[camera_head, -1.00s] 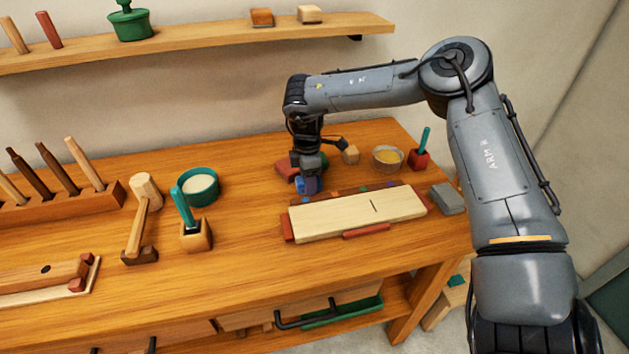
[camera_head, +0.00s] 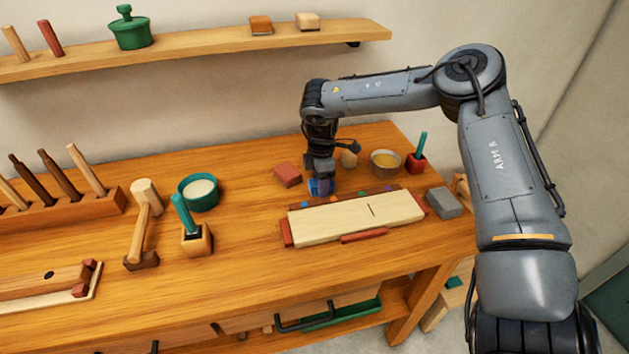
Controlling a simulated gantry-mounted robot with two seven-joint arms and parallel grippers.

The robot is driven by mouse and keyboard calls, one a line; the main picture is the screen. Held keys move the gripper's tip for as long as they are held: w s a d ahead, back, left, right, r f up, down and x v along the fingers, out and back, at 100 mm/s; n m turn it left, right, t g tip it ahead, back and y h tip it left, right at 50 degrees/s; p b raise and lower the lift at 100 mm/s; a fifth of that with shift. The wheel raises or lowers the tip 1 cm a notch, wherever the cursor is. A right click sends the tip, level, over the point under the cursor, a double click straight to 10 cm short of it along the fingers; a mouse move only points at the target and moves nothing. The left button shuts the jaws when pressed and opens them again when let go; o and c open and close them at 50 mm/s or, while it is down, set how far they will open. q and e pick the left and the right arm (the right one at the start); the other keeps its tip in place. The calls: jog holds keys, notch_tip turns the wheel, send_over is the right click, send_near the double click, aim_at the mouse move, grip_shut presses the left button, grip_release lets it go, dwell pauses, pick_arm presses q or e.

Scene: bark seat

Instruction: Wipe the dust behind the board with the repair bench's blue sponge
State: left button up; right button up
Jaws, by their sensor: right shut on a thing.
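My right gripper (camera_head: 320,180) is shut on the blue sponge (camera_head: 319,188) and points down behind the board. The sponge is low at the bench top, close to the board's back edge; whether it touches the wood I cannot tell. I cannot make out the dust clearly. My left gripper is not in view.
A red block (camera_head: 288,174) lies left of the gripper. A bowl of yellow stuff (camera_head: 385,162), a red pot with a teal handle (camera_head: 417,163) and a grey block (camera_head: 444,203) stand to the right. A mallet (camera_head: 141,225) and teal bowl (camera_head: 199,192) are left. The bench (camera_head: 240,270) is clear in front.

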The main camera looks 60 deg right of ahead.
aim_at(305, 193)
jog(key=shift+s+d, duration=0.1)
jog(key=shift+s, duration=0.05)
jog(key=shift+f, duration=0.1)
jog(key=shift+w+a+f+b, duration=0.1)
jog(key=shift+w+a+b, duration=0.15)
jog(key=shift+w+b, duration=0.15)
jog(key=shift+w+a+b, duration=0.45)
jog(key=shift+w+a, duration=0.15)
jog(key=shift+a, duration=0.05)
jog(key=shift+w+a+b, duration=0.45)
jog(key=shift+w+a, duration=0.25)
jog(key=shift+w, duration=0.1)
